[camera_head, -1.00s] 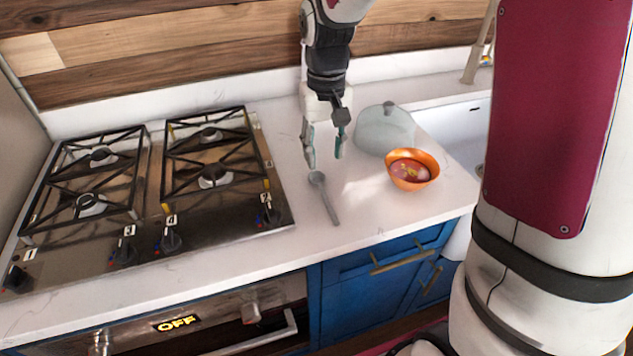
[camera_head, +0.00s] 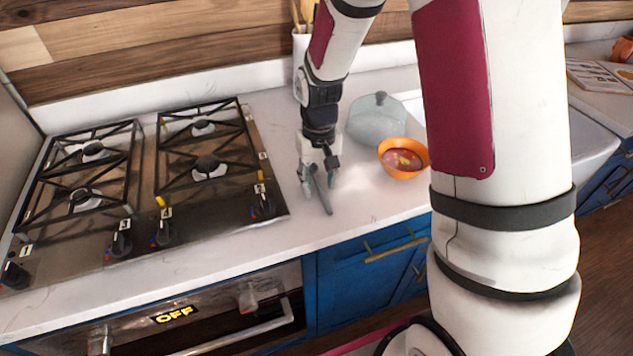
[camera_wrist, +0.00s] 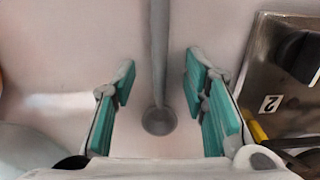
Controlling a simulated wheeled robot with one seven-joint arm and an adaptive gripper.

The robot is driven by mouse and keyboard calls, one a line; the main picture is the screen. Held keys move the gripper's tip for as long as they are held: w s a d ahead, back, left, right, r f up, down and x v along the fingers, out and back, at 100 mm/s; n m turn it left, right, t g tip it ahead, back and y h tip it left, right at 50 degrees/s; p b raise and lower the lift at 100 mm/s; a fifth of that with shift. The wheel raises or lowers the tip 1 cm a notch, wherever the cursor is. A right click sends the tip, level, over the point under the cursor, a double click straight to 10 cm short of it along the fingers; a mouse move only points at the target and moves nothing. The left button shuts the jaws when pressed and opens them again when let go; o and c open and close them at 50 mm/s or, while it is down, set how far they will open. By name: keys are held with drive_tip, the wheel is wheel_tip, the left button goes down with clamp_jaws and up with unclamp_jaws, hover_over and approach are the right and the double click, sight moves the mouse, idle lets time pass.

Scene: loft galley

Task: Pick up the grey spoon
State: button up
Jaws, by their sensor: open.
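The grey spoon (camera_head: 321,191) lies on the white counter between the stove and the orange bowl. In the wrist view the spoon (camera_wrist: 158,60) runs from the top edge down the middle, with its round bowl end nearest my gripper. My gripper (camera_head: 319,190) points down over the spoon. In the wrist view my gripper (camera_wrist: 160,95) is open, its teal-padded fingers on either side of the spoon and apart from it. The exact height above the counter is hard to tell.
An orange bowl (camera_head: 412,174) with food stands right of my gripper, with a grey-green lidded pot (camera_head: 372,122) behind it. The gas stove (camera_head: 228,213) is at left, its knobs close to the spoon. The counter's front edge (camera_head: 380,222) is near the handle end.

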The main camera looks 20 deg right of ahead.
clamp_jaws()
drive_tip(key=shift+r, duration=0.1)
